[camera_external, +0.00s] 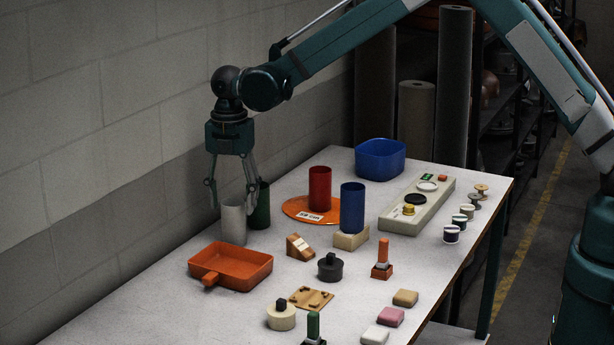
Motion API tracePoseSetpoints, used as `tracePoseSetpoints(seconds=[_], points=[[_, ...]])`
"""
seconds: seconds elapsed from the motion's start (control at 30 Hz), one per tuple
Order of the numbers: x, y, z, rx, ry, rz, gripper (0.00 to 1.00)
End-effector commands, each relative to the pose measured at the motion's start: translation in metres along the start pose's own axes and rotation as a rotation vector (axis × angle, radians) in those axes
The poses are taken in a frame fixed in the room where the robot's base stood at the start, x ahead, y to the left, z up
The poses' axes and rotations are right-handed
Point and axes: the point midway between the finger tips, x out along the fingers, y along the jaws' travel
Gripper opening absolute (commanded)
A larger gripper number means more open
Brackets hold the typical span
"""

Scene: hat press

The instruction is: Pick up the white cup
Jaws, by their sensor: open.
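The white cup (233,225), greyish in the dim light, stands upright on the table near the wall. My gripper (232,196) points down over it with its fingers spread, one finger to the cup's left and the other to its right, around the level of its rim. The cup stands on the table, and I cannot tell whether a finger touches it. A green cup (261,207) stands right beside it, partly hidden by the right finger.
An orange pan (231,268) lies close in front. A red cup (320,187) stands on an orange disc (296,208), and a blue cup (352,206) on a pale block (351,240). A blue bin (380,157) is at the back. The wall (90,130) is close behind.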

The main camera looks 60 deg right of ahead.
Motion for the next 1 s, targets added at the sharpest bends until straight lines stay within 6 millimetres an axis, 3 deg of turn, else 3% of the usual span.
tracePoseSetpoints(seconds=[0.47,0.8,1.0], points=[[0.009,0.0,0.0,0.0,0.0,0.0,0.52],[0.031,0.0,0.0,0.0,0.0,0.0,0.52],[0.033,0.0,0.0,0.0,0.0,0.0,0.52]])
